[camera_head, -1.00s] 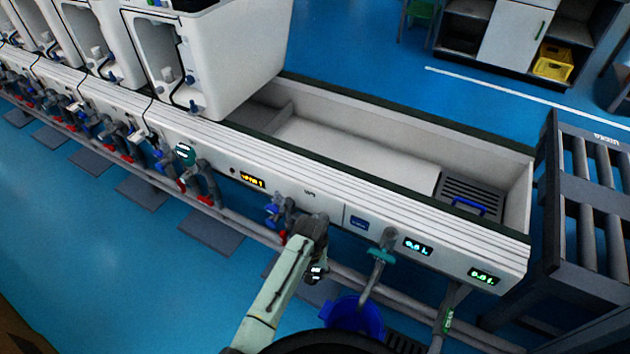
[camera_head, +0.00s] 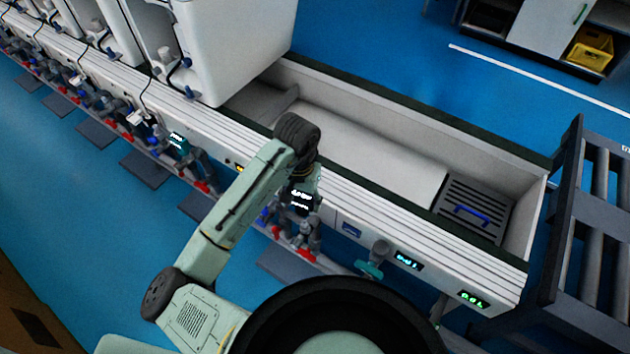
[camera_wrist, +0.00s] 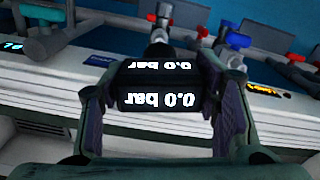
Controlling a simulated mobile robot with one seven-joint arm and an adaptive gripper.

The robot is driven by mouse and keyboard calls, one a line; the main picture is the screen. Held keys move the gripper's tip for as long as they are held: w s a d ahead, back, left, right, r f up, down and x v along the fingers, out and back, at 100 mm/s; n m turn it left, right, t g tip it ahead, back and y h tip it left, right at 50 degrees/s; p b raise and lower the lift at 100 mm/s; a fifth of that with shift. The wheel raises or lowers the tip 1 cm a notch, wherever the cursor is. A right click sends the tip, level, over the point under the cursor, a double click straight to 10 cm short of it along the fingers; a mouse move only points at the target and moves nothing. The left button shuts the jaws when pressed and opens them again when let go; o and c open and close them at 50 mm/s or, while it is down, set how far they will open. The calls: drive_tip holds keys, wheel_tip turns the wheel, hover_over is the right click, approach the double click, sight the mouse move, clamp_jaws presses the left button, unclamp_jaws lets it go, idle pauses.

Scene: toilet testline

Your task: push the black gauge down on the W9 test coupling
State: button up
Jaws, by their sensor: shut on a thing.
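The black gauge (camera_wrist: 158,88) fills the middle of the wrist view, with "0.0 bar" in white on two faces, upside down in the picture. My gripper (camera_wrist: 163,100) is shut on it, one finger at each side. In the head view my gripper (camera_head: 303,186) points down at the front of the white bench, and the gauge's lit text (camera_head: 301,198) shows there. The W9 test coupling, with a blue handle (camera_wrist: 238,40) and red handles (camera_wrist: 295,57), lies just beyond the gauge. Arm and gauge partly hide it; I cannot tell if they touch.
A teal-handled fitting (camera_head: 370,268) stands right of my gripper, with lit displays (camera_head: 407,260) beside it. Other valve fittings (camera_head: 185,155) line the bench front at left. The open trough (camera_head: 360,140) lies behind; a dark rack (camera_head: 595,220) is at right.

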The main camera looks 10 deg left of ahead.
drive_tip(key=shift+w+d, duration=0.1)
drive_tip(key=shift+w, duration=0.2)
drive_tip(key=shift+s+f, duration=0.1)
drive_tip(key=shift+f, duration=0.75)
drive_tip(key=b, duration=0.3)
hover_over(304, 223)
drive_tip(key=shift+f, duration=2.35)
drive_tip(key=shift+f+b, duration=1.35)
drive_tip(key=shift+f, duration=0.3)
drive_tip(key=o, duration=1.3)
drive_tip(key=shift+r, duration=0.1)
wheel_tip(304, 223, up, 12)
drive_tip(key=shift+f, duration=0.1)
